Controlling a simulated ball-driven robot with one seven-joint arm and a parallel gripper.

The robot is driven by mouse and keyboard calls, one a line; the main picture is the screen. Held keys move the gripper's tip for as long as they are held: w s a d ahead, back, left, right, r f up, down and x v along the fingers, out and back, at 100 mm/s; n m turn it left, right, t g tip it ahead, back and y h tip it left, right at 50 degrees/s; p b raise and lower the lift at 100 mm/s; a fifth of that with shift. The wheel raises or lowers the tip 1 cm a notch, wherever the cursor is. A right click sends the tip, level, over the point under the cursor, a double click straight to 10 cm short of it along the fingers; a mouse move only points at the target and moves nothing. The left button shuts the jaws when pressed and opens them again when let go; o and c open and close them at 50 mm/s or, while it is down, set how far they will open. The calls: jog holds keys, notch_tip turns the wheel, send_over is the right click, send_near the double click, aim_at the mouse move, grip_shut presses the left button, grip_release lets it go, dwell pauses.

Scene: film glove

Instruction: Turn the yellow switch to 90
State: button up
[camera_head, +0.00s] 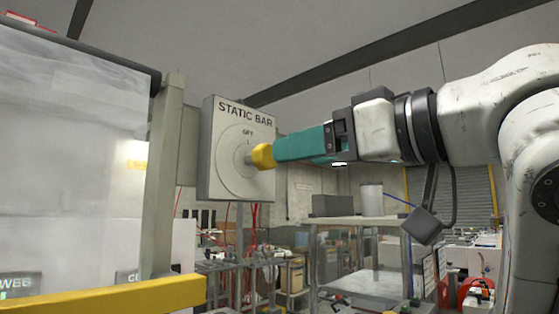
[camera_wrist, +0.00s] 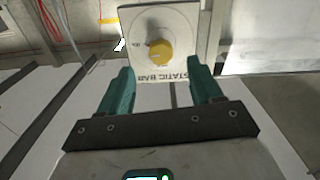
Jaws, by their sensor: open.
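The yellow switch (camera_head: 263,156) is a knob on a grey dial on the front of a pale box labelled "STATIC BAR" (camera_head: 205,150). In the wrist view the yellow switch (camera_wrist: 158,53) appears round, with the box's lettering upside down. My gripper (camera_head: 272,150) has teal fingers, and their tips are close to the switch in the head view. In the wrist view my gripper (camera_wrist: 160,80) is open, with its two fingers apart and the switch beyond the tips, between their lines. Nothing is held. In the head view I cannot tell whether the fingertips touch the switch.
A yellow rail (camera_head: 110,298) and a grey post (camera_head: 162,180) stand left of the box. A metal rack (camera_head: 365,222) with grey containers stands behind, below my arm. Red cables hang below the box. The space around my gripper looks clear.

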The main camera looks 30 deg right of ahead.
aim_at(271, 158)
jog(key=p+x, duration=0.1)
jog(key=x, duration=0.7)
jog(key=shift+c, duration=0.4)
jog(key=c, duration=1)
jog(key=shift+o, duration=0.2)
jog(key=shift+a+m, duration=0.1)
jog(key=shift+m, duration=0.5)
jog(key=o, duration=1)
jog(key=shift+o, duration=0.2)
